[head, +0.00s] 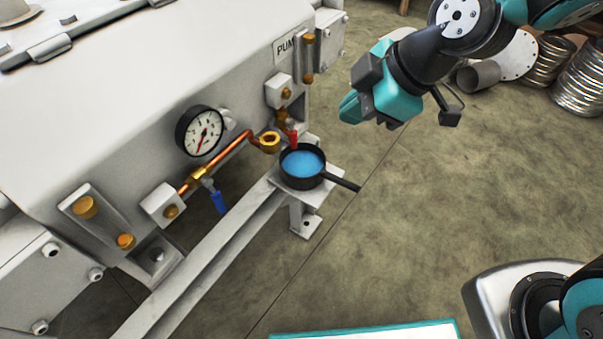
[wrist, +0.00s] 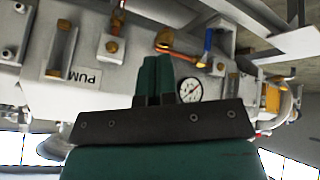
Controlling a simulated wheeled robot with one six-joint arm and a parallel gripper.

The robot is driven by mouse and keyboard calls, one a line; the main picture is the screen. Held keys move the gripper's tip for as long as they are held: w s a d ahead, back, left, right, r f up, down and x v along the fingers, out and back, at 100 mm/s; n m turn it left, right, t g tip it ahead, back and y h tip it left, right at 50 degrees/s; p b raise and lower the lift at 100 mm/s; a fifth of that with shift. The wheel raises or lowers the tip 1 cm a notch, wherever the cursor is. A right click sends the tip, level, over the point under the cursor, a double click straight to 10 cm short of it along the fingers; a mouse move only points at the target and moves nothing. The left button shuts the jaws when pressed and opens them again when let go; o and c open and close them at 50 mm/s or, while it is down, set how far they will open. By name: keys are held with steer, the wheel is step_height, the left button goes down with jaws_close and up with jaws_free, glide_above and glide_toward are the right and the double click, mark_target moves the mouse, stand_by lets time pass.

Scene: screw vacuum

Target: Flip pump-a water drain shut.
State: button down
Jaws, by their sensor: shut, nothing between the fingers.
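A pale grey machine (head: 140,110) carries a label whose visible letters read "PUM". Below it, a small brass valve with a red handle (head: 292,138) sits right above a black pan (head: 318,181) holding blue liquid. The red handle points downward. A second valve with a blue handle (head: 218,201) hangs from a copper pipe farther left; it also shows in the wrist view (wrist: 208,41). No readable tag marks either valve as the drain. My gripper (head: 349,108) is right of the machine, apart from both valves. Its teal fingers (wrist: 156,72) are together and empty.
A round gauge (head: 200,131) is on the machine's front. The pan rests on a grey ledge (head: 328,193), its handle sticking out to the right. Metal discs and coils (head: 550,70) stand at the back right. The floor between is clear.

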mark_target(292, 135)
step_height(292, 135, down, 9)
steer(key=w+n+b, duration=0.2)
steer(key=b, duration=0.2)
steer(key=shift+w+a+n+t, duration=0.3)
steer(key=shift+w+a+t, duration=0.05)
steer(key=shift+w+t, duration=0.05)
steer(key=w+a+f+b, duration=0.5)
steer(key=w+a+f, duration=0.1)
steer(key=w+f, duration=0.1)
steer(key=shift+a+f, duration=0.15)
steer(key=shift+f, duration=0.3)
